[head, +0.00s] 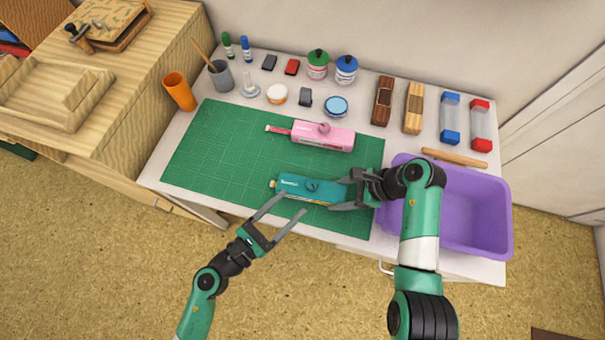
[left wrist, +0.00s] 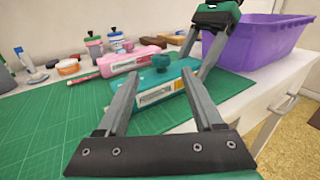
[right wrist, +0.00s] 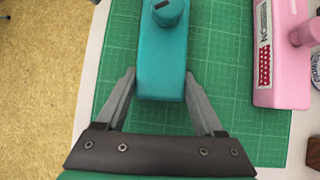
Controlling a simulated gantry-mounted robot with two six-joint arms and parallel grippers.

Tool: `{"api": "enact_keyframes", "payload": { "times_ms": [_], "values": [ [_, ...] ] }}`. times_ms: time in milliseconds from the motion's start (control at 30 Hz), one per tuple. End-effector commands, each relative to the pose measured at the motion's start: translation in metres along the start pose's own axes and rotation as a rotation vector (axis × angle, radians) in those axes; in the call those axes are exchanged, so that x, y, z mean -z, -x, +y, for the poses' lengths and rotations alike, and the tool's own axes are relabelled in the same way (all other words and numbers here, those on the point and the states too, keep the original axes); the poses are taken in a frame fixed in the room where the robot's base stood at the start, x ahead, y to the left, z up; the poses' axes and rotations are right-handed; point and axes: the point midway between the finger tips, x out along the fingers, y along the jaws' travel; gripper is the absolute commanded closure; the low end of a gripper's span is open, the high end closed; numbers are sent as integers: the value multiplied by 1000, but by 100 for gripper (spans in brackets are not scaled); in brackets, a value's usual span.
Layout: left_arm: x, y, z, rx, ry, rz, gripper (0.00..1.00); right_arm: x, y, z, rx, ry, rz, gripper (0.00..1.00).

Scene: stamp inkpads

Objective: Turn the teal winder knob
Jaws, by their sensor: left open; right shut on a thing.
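The teal winder (head: 296,192) lies on the green cutting mat, with a round teal winder knob (head: 312,186) on its top. My right gripper (head: 345,191) is shut on the winder's right end; the right wrist view shows the teal body (right wrist: 162,60) between its fingers. There the knob (right wrist: 168,11) shows a dark mark, partly cut off by the top edge. My left gripper (head: 293,203) is open and empty, near the winder's front side. In the left wrist view the knob (left wrist: 160,63) stands ahead, between the fingertips in the picture.
A similar pink winder (head: 335,138) lies behind the teal one on the cutting mat (head: 210,150). A purple bin (head: 475,205) stands at the right, close to my right arm. Jars, stamps and bottles line the back. The mat's left part is clear.

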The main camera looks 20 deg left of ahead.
Motion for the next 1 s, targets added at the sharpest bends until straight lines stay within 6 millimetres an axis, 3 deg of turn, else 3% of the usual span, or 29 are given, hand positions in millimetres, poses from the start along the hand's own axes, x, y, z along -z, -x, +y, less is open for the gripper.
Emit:
{"api": "enact_keyframes", "payload": {
  "times_ms": [233, 500, 767, 1000],
  "values": [
    [4, -15, -20, -156, 3, 9, 32, 0, 0, 0, 0, 0, 0, 79],
    [3, -6, -34, -334, -1, 0, 32, 0, 0, 0, 0, 0, 0, 79],
    [2, -5, -33, -369, 0, -3, 32, 0, 0, 0, 0, 0, 0, 79],
    [1, -39, -19, -372, 1, -6, 32, 0, 0, 0, -1, 0, 0, 79]
  ]
}}
